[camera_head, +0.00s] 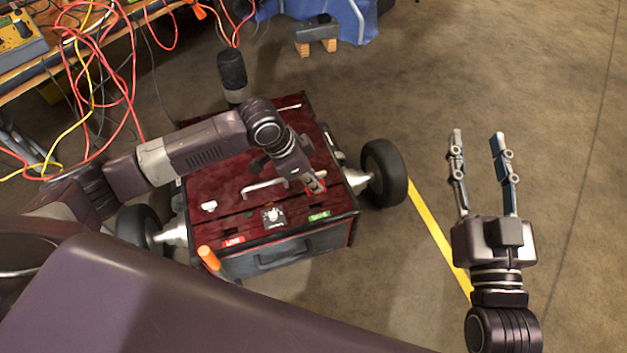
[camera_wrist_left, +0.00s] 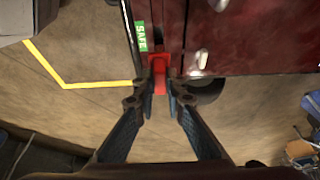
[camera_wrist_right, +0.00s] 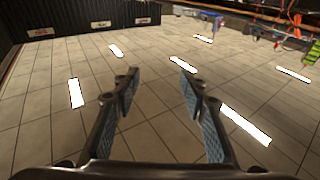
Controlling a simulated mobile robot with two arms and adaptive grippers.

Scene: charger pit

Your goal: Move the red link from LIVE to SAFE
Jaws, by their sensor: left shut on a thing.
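The red link (camera_wrist_left: 160,74) is between the fingertips of my left gripper (camera_wrist_left: 159,92), which is shut on it. In the left wrist view it shows beside the green SAFE label (camera_wrist_left: 141,36), at the cart's edge. In the head view the left gripper (camera_head: 317,184) is over the right part of the cart top, just behind the SAFE label (camera_head: 319,216). I cannot tell whether the link is seated or held above the top. The red LIVE label (camera_head: 232,242) is at the front left. My right gripper (camera_head: 477,135) is open and empty, right of the cart.
The dark red wheeled cart (camera_head: 222,185) has a metal handle (camera_head: 264,187) and a small dial (camera_head: 273,217) between the labels. An orange-handled object (camera_head: 208,257) is at its front left. Cables (camera_head: 100,75) tangle by the bench at upper left. Floor at right is clear.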

